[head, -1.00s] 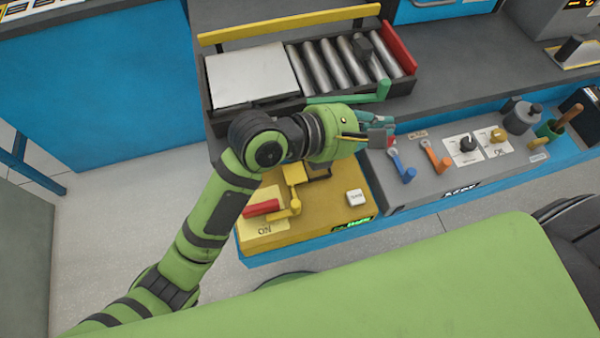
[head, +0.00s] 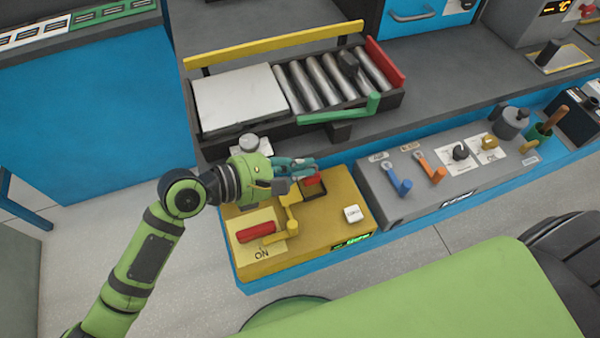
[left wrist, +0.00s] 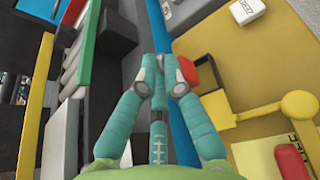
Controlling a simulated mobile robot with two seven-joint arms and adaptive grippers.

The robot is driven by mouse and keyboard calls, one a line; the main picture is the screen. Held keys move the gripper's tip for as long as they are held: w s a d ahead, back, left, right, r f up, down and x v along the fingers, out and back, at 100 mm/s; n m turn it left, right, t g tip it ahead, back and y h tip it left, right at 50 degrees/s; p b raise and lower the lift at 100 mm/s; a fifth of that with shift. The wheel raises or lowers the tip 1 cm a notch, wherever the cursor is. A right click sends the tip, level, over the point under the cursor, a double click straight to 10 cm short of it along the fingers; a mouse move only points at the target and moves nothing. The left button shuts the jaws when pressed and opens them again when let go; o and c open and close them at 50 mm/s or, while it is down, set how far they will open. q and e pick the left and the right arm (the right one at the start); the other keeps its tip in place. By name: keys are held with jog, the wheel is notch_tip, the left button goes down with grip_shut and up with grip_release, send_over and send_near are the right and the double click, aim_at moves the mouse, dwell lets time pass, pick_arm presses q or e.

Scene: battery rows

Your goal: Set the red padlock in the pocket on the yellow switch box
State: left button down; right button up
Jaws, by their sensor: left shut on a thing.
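The yellow switch box (head: 300,242) has a dark pocket (head: 317,193) near its back edge, right of a yellow lever. The pocket also shows in the left wrist view (left wrist: 213,75). My left gripper (head: 304,174) is shut on the red padlock (head: 313,181), at the pocket's back-left side. In the left wrist view the padlock (left wrist: 188,71) shows partly behind the right finger and overlaps the pocket's near rim. I cannot tell its height above the pocket. The fingers hide part of the padlock. My right gripper is not in view.
The yellow lever (head: 290,212) and a red handle (head: 256,232) stand up from the box left of the pocket. A white button (head: 353,213) is to the right. Behind is a roller tray with a green bar (head: 340,112). A grey panel with levers (head: 430,190) adjoins.

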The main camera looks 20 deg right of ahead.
pick_arm(q)
jog(key=shift+f, duration=1.35)
jog(key=c, duration=1.4)
grip_release()
jog(key=shift+f, duration=0.1)
jog(key=shift+o, duration=0.2)
jog(key=v, duration=1.2)
jog(key=shift+b, duration=0.3)
